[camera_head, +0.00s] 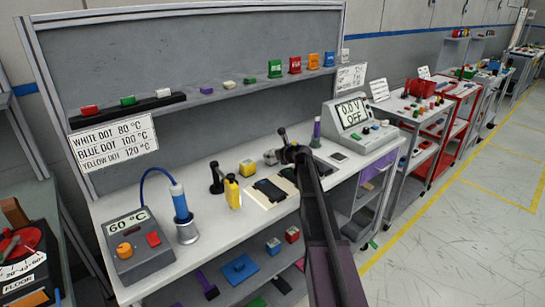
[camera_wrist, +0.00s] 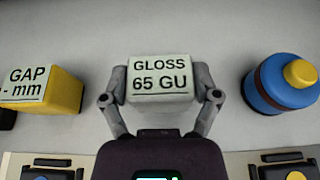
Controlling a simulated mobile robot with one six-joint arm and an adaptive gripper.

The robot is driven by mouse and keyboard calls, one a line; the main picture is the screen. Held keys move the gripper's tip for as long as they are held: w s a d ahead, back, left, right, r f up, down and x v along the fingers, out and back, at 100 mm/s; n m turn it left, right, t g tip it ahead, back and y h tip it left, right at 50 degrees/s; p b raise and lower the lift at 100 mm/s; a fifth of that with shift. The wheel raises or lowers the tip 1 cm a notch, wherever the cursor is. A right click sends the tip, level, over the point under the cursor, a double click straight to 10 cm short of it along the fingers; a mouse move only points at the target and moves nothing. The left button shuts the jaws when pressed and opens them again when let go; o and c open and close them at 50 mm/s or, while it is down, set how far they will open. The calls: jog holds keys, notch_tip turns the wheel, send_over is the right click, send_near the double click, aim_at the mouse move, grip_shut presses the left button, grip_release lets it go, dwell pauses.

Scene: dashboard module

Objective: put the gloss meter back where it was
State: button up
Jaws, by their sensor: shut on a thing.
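The gloss meter (camera_wrist: 160,82) is a small pale block labelled "GLOSS 65 GU" in the wrist view. My gripper (camera_wrist: 160,98) has its two grey fingers closed on its left and right sides. I cannot tell whether the meter rests on the bench or is held just above it. In the head view my gripper (camera_head: 278,156) is over the back part of the white bench, behind the beige board (camera_head: 256,201). The meter is mostly hidden there by my arm and fingers.
A yellow gap gauge (camera_wrist: 45,92) stands left of the meter, and a blue round object with a yellow top (camera_wrist: 280,84) stands right. The gap gauge also shows in the head view (camera_head: 247,168). A grey display unit (camera_head: 358,122) stands further right. Bare bench surrounds the meter.

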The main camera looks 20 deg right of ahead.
jog(key=shift+f, duration=0.2)
jog(key=o, duration=1.1)
jog(key=shift+r, duration=0.2)
jog(key=shift+s+r, duration=0.15)
jog(key=shift+s, duration=0.05)
jog(key=p+v, duration=0.4)
jog(key=v, duration=0.7)
jog(key=shift+s+d+r+p, duration=0.1)
jog(key=shift+s+d+p, duration=0.1)
jog(key=shift+s+p, duration=0.1)
